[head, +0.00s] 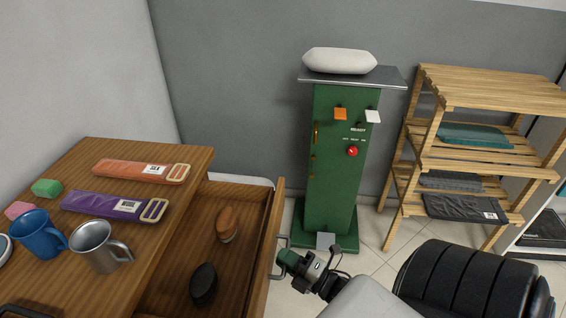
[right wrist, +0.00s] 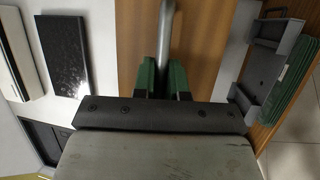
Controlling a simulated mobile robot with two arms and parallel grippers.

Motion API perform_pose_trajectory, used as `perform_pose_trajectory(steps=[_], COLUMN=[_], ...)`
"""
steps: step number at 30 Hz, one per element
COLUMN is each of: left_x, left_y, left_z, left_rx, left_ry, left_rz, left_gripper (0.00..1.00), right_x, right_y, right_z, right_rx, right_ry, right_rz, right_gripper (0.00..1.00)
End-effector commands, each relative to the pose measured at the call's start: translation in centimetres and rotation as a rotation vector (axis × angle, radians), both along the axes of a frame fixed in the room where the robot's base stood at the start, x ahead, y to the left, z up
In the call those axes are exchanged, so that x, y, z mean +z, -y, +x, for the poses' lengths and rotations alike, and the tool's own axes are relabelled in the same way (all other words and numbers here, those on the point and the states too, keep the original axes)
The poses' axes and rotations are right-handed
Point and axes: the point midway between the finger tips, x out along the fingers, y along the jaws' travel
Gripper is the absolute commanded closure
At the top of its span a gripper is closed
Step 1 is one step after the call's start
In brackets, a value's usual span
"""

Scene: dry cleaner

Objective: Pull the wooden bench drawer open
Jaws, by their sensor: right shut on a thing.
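The wooden bench (head: 60,280) stands at the left in the head view. Its drawer (head: 222,260) is pulled well out to the right, with a brown brush (head: 227,223) and a black brush (head: 204,284) inside. My right gripper (head: 284,262) is at the drawer's front panel, shut on the metal handle. In the right wrist view the handle bar (right wrist: 166,45) runs between the green fingertips (right wrist: 163,78), with the wooden drawer front (right wrist: 205,45) behind it. The left gripper is not in view.
On the bench top lie an orange packet (head: 125,171), a purple packet (head: 115,206), a blue mug (head: 38,233) and a metal mug (head: 99,246). A green pedestal (head: 333,180) stands behind the drawer. A wooden rack (head: 490,92) and a black cushioned roll (head: 470,280) are at the right.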

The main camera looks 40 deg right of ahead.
Motion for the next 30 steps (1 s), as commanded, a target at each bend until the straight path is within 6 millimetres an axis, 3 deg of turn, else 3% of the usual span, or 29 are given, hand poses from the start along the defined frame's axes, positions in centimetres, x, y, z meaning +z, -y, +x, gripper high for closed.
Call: perform_pose_trajectory(steps=[3, 4, 9, 20, 30], left_x=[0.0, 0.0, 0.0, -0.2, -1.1], left_y=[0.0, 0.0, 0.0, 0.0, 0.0], left_z=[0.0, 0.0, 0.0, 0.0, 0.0], left_rx=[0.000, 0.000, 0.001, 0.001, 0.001], left_ry=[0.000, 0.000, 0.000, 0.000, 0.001], left_rz=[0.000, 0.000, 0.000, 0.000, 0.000], left_gripper=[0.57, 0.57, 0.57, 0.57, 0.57], right_x=[-0.1, -0.1, 0.0, -0.3, -1.5], right_y=[0.0, 0.0, 0.0, 0.2, 1.8], right_z=[0.0, 0.0, 0.0, -0.7, -6.9], right_rx=[-0.002, -0.001, -0.001, -0.002, -0.001], right_ry=[-0.002, -0.002, -0.001, -0.003, -0.005], right_rz=[0.001, 0.001, 0.000, 0.000, 0.000], right_gripper=[1.00, 0.86, 0.63, 0.63, 0.63])
